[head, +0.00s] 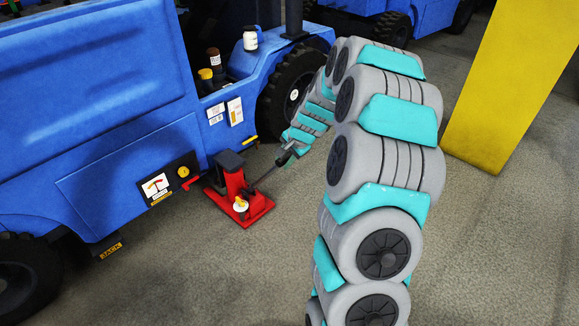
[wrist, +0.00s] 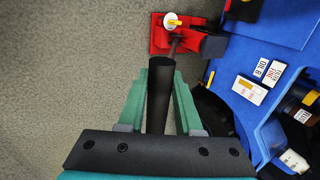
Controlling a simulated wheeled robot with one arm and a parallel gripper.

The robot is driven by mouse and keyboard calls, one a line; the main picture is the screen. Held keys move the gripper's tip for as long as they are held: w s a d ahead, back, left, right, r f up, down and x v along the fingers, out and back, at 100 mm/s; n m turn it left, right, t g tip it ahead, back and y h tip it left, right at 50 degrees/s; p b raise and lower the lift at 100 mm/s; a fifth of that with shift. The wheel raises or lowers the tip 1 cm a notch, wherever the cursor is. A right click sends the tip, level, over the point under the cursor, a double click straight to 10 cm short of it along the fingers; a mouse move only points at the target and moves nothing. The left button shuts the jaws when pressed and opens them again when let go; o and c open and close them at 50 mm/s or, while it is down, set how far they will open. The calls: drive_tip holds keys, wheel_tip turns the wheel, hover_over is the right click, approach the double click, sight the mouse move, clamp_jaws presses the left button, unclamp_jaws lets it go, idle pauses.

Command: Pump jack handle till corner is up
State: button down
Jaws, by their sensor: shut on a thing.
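A red jack (head: 238,200) stands on the floor under the side of a blue vehicle (head: 100,90). It also shows at the top of the wrist view (wrist: 160,38). A dark handle (head: 266,176) slants up from the jack to my gripper (head: 287,155). In the wrist view the black handle (wrist: 160,85) runs between the two green fingers of my gripper (wrist: 157,108), which is shut on it. A white and yellow knob (head: 240,205) sits on the jack's front. The contact at the jack's top is hard to make out.
A black wheel (head: 290,90) is just behind the jack and my gripper. Bottles (head: 250,38) stand on the vehicle's ledge. A yellow pillar (head: 510,85) rises at the right. The grey floor (head: 200,280) in front of the jack is clear.

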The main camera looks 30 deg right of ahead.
drive_tip(key=shift+r, duration=0.1)
drive_tip(key=s+d+f+t+y+b, duration=0.1)
drive_tip(key=s+d+f+t+b, duration=0.1)
drive_tip(key=s+f+b, duration=0.5)
drive_tip(key=s+d+b, duration=0.1)
drive_tip(key=b, duration=0.4)
drive_tip(key=shift+f+t, duration=0.4)
